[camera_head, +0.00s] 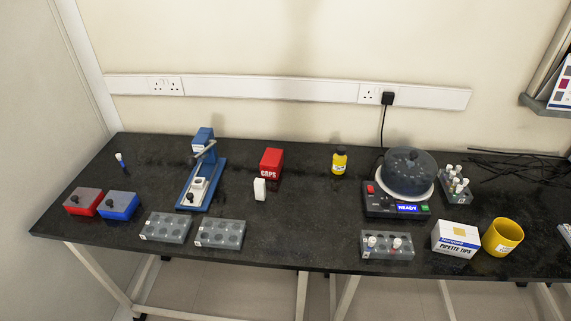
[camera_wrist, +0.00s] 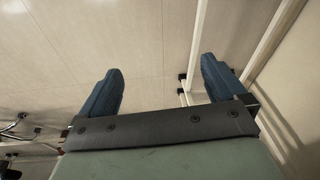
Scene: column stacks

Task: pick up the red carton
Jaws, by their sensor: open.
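The red carton (camera_head: 271,163) stands upright towards the back middle of the black bench in the head view, with "CAPS" in white on its front. A small white block (camera_head: 260,189) stands just in front of it. My gripper (camera_wrist: 160,88) shows only in the wrist view. Its two blue fingers are wide apart with nothing between them. The wrist view shows pale floor and bench legs past the fingers, not the carton, so I cannot tell how far the gripper is from it.
A blue press (camera_head: 203,175) stands left of the carton, and a yellow bottle (camera_head: 339,161) to its right. A centrifuge (camera_head: 405,182) is further right. Grey racks (camera_head: 219,233) line the front edge. The bench (camera_head: 300,225) is clear in the front middle.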

